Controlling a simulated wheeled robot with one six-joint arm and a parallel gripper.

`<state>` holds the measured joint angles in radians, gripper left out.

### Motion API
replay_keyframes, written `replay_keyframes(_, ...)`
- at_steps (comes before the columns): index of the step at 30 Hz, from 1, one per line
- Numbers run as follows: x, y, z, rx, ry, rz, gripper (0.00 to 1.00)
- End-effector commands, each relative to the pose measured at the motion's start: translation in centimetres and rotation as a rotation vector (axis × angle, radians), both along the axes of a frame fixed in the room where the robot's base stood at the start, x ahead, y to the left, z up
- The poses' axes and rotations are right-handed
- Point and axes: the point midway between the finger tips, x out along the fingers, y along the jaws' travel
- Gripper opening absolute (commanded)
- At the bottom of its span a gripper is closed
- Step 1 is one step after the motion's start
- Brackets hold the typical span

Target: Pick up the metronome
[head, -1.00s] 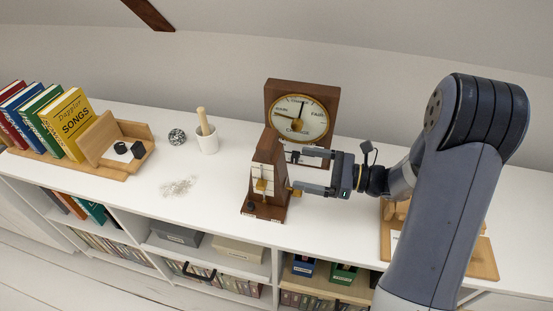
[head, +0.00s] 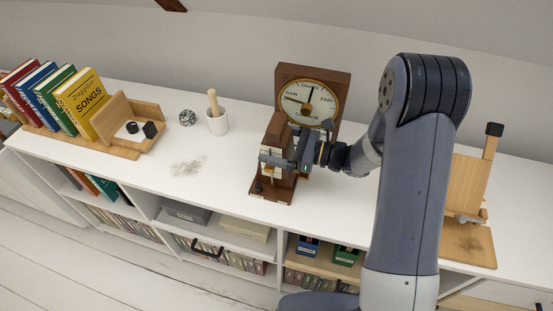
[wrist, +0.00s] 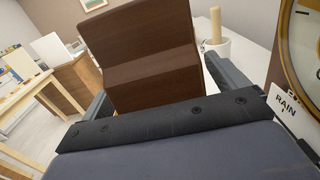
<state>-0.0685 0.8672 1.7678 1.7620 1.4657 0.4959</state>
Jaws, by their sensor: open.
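The metronome (head: 274,186) is a dark brown, tapering wooden case on a wider base. It stands upright on the white shelf top (head: 215,172), in front of the barometer. My gripper (head: 279,162) is open around the upper part of the metronome, with a finger on either side. In the wrist view the brown case (wrist: 150,55) fills the space between the two fingers (wrist: 155,90). I cannot tell whether either finger touches it. My gripper hides part of the metronome's face in the head view.
A barometer (head: 318,84) in a brown frame stands close behind. A white mortar with a pestle (head: 217,122), a patterned ball (head: 187,118) and books (head: 81,103) are to the left. A wooden stand (head: 469,180) is at the right. The shelf's front edge is close to the metronome.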

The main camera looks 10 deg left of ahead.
Motion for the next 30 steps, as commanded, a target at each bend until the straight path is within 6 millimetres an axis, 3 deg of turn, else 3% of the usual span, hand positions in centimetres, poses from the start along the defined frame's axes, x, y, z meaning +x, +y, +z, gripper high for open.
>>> replay_keyframes(5, 0.01, -0.03, -0.03, 0.0, 0.0, -0.001, 0.92)
replay_keyframes(30, 0.02, -0.07, -0.06, -0.001, 0.0, -0.002, 0.23)
